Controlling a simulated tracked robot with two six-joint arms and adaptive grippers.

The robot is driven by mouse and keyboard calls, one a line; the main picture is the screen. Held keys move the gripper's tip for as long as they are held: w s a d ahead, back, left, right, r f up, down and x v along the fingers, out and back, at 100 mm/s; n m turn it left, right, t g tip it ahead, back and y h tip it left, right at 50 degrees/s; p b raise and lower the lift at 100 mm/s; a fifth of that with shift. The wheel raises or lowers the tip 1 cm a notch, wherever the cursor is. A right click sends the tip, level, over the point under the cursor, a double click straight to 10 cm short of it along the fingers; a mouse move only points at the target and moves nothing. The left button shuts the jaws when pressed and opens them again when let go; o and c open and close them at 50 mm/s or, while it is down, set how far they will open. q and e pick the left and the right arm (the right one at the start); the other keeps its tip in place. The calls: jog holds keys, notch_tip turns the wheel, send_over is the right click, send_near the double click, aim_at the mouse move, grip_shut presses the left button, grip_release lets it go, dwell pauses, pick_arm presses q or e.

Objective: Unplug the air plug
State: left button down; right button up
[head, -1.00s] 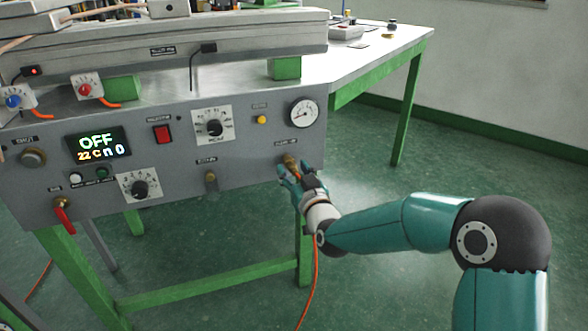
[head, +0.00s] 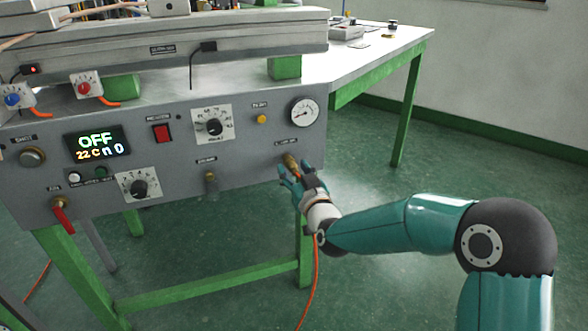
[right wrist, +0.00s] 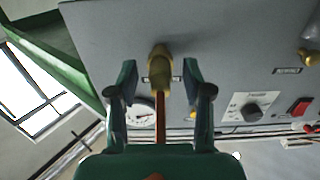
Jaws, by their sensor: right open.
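The brass air plug (right wrist: 160,68) has an orange hose (right wrist: 160,122) running back from it, between my right fingers. In the head view the brass fitting (head: 290,161) is at the lower right of the grey panel. I cannot tell whether plug and socket are still joined. My right gripper (right wrist: 159,82) is open, with one finger on each side of the plug and visible gaps to both. In the head view the right gripper (head: 289,178) is just below the fitting, partly hiding the plug. My left gripper is not in view.
The grey control panel (head: 240,160) carries a pressure gauge (head: 304,113), dials, a red switch (head: 162,134) and a display reading OFF. The orange hose hangs towards the floor (head: 313,280). A green-legged table stands behind. Space right of the gripper is clear.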

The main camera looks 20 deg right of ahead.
aim_at(296, 174)
jog(key=shift+b, duration=0.35)
dwell(0.3)
grip_shut()
jog(key=shift+s+f, duration=0.1)
jog(key=shift+s, duration=0.05)
dwell(0.4)
jog(key=shift+s+d+b, duration=0.1)
jog(key=shift+s+b, duration=1.45)
jog(key=shift+s, duration=1.35)
